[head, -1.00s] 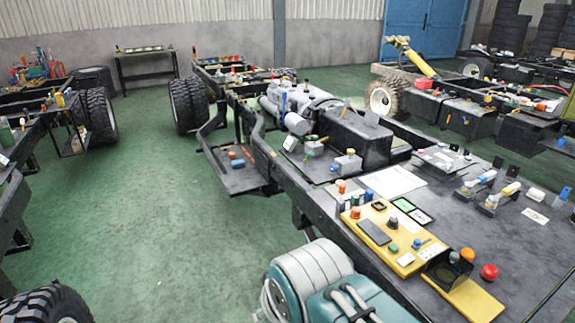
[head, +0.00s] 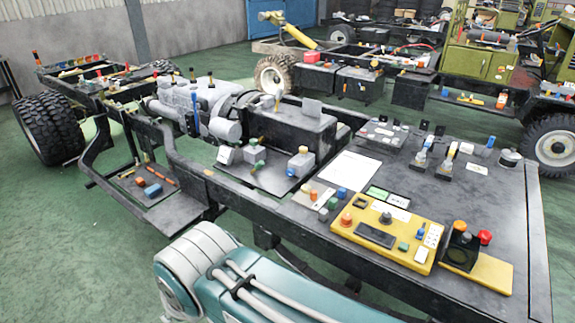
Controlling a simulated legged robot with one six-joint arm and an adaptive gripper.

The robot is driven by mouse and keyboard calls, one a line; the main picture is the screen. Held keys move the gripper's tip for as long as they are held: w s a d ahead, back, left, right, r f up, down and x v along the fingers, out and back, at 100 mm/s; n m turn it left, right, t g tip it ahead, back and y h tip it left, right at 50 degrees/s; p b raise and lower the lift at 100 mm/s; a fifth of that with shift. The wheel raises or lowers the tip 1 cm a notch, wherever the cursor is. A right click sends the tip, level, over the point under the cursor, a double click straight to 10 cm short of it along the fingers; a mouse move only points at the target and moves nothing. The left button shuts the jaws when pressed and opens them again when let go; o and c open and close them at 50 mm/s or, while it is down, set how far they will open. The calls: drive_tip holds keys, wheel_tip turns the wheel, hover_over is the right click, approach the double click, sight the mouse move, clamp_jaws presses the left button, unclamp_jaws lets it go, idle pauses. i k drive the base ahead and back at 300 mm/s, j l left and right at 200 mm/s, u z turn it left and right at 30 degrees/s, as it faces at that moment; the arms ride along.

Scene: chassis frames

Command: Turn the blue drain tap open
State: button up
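Several blue parts show on the near chassis frame, and I cannot tell for sure which is the drain tap. An upright blue part (head: 195,112) stands at the grey engine (head: 180,100). Another small blue piece (head: 490,142) is at the deck's far right. A blue knob (head: 341,192) sits beside the yellow panel, and a blue block (head: 153,190) lies on the side step. My gripper is out of view; only a teal and white link of my arm shows at the bottom.
The near chassis frame's dark deck (head: 470,205) fills the right, with a yellow control panel (head: 425,262) and a white sheet (head: 348,172). A black step (head: 178,208) juts out on the left. Green floor (head: 75,235) is clear at lower left. More vehicles stand behind.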

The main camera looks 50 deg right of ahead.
sight(290, 172)
drive_tip(key=i+z, duration=0.45)
drive_tip(key=i, duration=0.15)
drive_tip(key=i+j+z, duration=0.25)
drive_tip(key=i+z, duration=0.25)
drive_tip(key=i+j+z, duration=1.25)
drive_tip(key=j+z, duration=0.15)
drive_tip(key=j, duration=0.4)
